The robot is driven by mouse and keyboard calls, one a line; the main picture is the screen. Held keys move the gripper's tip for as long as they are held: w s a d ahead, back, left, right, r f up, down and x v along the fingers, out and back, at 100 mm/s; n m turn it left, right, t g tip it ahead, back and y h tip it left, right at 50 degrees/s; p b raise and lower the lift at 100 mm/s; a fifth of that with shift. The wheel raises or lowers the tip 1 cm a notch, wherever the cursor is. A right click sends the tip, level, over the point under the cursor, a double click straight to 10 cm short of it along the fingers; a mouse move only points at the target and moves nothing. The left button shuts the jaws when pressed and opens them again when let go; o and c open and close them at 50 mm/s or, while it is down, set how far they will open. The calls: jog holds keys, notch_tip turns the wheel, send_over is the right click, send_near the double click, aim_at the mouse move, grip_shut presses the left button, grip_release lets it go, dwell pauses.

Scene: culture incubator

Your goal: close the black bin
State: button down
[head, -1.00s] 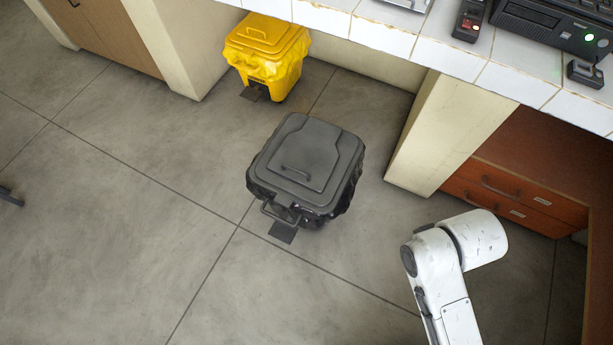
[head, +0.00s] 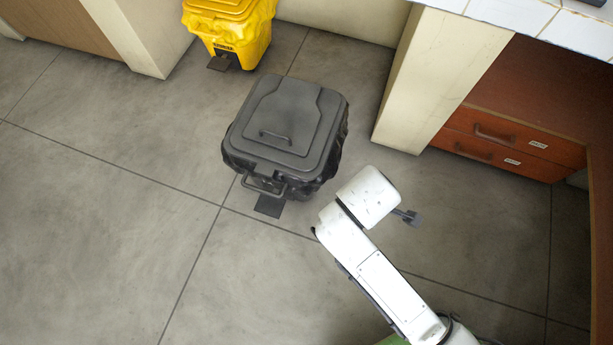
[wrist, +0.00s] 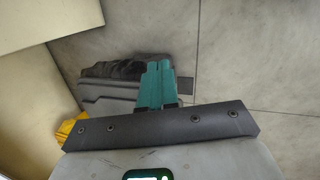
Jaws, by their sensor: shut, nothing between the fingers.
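The black bin (head: 285,135) stands on the floor in the middle of the head view. Its dark grey lid lies flat over the top and looks closed, with a liner bag bunched out below the rim. A handle and a foot pedal (head: 268,206) are at its near side. In the wrist view the bin (wrist: 108,91) shows partly behind the fingers. My gripper (wrist: 158,66) has its two teal fingers together and empty. In the head view my gripper (head: 408,216) is mostly hidden behind my white arm, to the right of the bin and apart from it.
A yellow bin (head: 238,35) stands behind, at the upper left, and shows in the wrist view (wrist: 68,130). A counter pillar (head: 435,80) and red-brown drawers (head: 510,140) are at the right. The floor to the left and front is clear.

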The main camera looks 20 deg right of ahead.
jog(key=w+a+f+n+t+h+b, duration=0.2)
jog(key=w+a+f+n+b, duration=0.3)
jog(key=a+f+n+b, duration=0.25)
jog(key=n+t+h+b, duration=0.25)
jog(key=n+b, duration=0.35)
jog(key=n, duration=0.4)
send_near(311, 181)
jog(key=shift+m+t+y, duration=0.25)
jog(key=shift+t+y, duration=0.2)
jog(key=b+x, duration=0.1)
jog(key=b, duration=0.1)
jog(key=b+x, duration=0.3)
jog(key=b, duration=0.1)
jog(key=shift+s+d+f+b, duration=0.15)
jog(key=shift+d+f+b, duration=0.15)
jog(key=shift+d+b, duration=0.1)
jog(key=shift+w+d+r, duration=0.1)
jog(key=shift+w+d, duration=0.25)
jog(key=shift+d, duration=0.05)
